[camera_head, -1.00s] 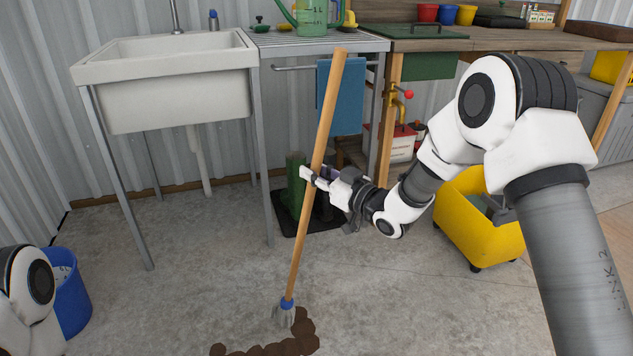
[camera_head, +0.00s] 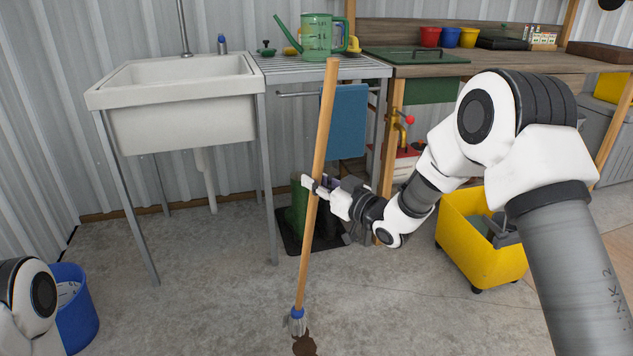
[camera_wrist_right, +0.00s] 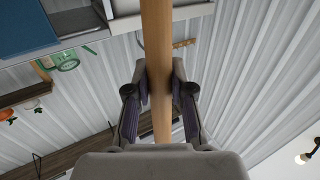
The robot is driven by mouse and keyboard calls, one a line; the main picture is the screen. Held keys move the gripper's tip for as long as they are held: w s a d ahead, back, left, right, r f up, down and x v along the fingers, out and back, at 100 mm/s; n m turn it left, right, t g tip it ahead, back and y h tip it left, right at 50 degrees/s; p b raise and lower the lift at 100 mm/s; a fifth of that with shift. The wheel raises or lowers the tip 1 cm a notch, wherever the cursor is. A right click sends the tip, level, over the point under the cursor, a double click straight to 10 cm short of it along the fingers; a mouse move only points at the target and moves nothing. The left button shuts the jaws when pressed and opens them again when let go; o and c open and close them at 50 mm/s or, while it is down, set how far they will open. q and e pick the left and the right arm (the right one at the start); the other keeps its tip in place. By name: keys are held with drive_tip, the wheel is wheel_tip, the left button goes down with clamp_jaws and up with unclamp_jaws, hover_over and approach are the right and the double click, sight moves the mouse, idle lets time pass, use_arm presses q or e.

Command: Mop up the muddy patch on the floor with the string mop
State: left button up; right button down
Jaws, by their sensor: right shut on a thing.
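The string mop (camera_head: 320,135) has a long wooden handle, a blue collar and a grey string head (camera_head: 297,325). It stands slightly tilted, top leaning right, with its head down at the floor. My right gripper (camera_head: 313,187) is shut on the middle of the handle; the right wrist view shows the handle (camera_wrist_right: 157,70) between both fingers. The brown muddy patch (camera_head: 305,346) shows at the bottom edge, just below the mop head; the rest of it is cut off by the frame. My left arm shows only in part at the lower left, its gripper out of view.
A white sink (camera_head: 180,110) on metal legs stands at left, a blue bin (camera_head: 77,310) below it. Green boots (camera_head: 298,205) stand on a dark tray behind the mop. A yellow wheeled bucket (camera_head: 480,240) is at right. Floor between is clear.

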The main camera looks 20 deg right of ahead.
sight(324, 157)
wheel_tip(324, 157, up, 7)
drive_tip(key=p, duration=0.5)
drive_tip(key=shift+f, duration=0.2)
use_arm(q)
wheel_tip(324, 157, up, 5)
drive_tip(key=shift+r, duration=0.1)
use_arm(e)
drive_tip(key=shift+f, duration=0.1)
